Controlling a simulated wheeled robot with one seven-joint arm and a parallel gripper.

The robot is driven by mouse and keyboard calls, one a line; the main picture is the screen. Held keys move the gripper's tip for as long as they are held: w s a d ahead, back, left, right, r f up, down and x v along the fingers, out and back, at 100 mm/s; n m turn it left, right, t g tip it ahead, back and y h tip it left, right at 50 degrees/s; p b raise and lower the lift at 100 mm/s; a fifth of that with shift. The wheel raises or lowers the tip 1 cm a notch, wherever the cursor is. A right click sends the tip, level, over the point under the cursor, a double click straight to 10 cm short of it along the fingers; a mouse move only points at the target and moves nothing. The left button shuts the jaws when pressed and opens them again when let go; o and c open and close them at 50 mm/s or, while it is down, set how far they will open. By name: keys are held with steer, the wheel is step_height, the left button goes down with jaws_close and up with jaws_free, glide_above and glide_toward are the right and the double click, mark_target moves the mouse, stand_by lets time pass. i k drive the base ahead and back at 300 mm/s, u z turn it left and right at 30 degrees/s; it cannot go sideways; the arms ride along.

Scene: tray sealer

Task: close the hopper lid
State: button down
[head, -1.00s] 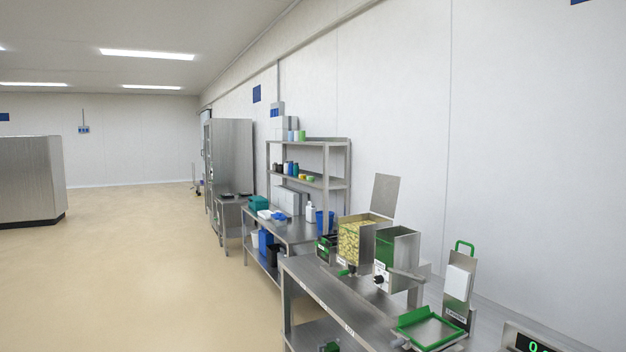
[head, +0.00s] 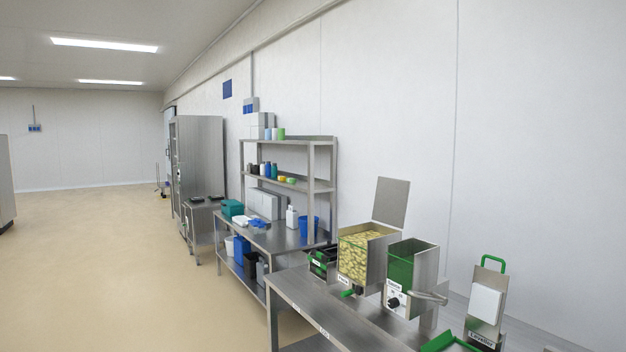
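The hopper (head: 352,258) stands on the steel bench at the lower right of the head view. It is a steel box with a clear front, filled with yellowish-green pieces. Its grey lid (head: 391,202) stands upright, open, at the hopper's back right edge. A green knob or handle (head: 347,293) shows low on its front. A second steel box (head: 413,268) with a green inside stands just right of it, with a dark knob and a bar at its front. No lid shows on that box. My gripper is not in view.
The steel bench (head: 300,292) holds a green-handled stand (head: 487,300) and a green tray (head: 447,343) at the right. Behind it are a second table (head: 270,238) with tubs, a shelf rack (head: 322,187) and a tall steel cabinet (head: 203,160). The floor at left is open.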

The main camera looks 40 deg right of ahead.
mark_target(393, 194)
steer(key=z, duration=0.05)
steer(key=i, duration=1.55)
steer(key=z, duration=0.65)
steer(key=i, duration=1.15)
steer(key=z, duration=1.8)
steer(key=i, duration=0.75)
steer(key=z, duration=0.7)
